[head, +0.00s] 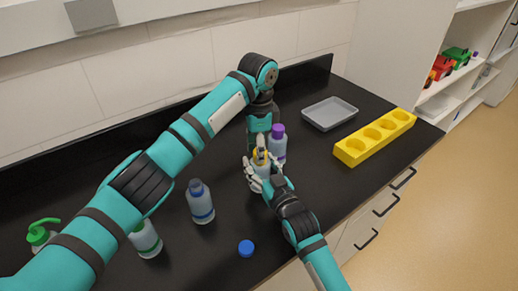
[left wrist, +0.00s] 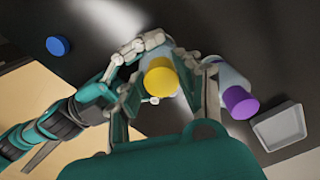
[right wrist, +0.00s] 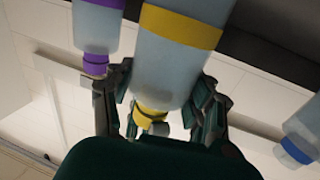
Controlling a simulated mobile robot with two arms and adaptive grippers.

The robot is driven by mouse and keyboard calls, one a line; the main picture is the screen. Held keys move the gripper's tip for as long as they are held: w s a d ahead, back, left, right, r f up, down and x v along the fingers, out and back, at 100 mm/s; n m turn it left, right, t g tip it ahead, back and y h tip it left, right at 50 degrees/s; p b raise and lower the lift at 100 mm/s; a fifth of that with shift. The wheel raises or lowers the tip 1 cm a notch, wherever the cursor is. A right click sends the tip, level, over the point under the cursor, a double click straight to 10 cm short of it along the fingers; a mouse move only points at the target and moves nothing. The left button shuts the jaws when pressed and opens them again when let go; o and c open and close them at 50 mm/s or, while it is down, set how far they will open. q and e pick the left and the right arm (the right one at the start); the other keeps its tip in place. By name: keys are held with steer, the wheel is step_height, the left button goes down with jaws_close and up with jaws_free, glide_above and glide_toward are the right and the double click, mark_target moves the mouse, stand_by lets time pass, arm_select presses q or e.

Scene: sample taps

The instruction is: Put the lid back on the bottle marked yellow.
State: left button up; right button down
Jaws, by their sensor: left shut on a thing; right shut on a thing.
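The yellow-marked bottle (right wrist: 180,55) is pale, with a yellow band; my right gripper (head: 262,175) is shut around its body, one finger on each side in the right wrist view (right wrist: 160,100). The yellow lid (left wrist: 160,80) is between the fingers of my left gripper (left wrist: 163,90), which is shut on it from above. In the right wrist view the lid (right wrist: 150,114) is at the bottle's neck end. I cannot tell whether it is seated or just above the neck. In the head view the lid and bottle are partly hidden by the fingers.
A purple-capped bottle (head: 278,147) stands close behind the grippers. A blue-banded bottle (head: 201,203), a green-banded bottle (head: 147,240) and a loose blue lid (head: 246,248) are on the black counter. A grey tray (head: 330,113) and yellow rack (head: 375,138) are at right.

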arm_select(q)
steer(key=m, duration=0.7)
steer(key=shift+w, duration=0.25)
steer(key=m, duration=0.7)
steer(key=shift+w, duration=0.1)
steer(key=m, duration=0.7)
steer(key=shift+d, duration=0.2)
steer(key=m, duration=0.5)
steer(key=shift+d+m, duration=0.15)
steer(key=shift+m, duration=0.15)
steer(key=o, duration=0.7)
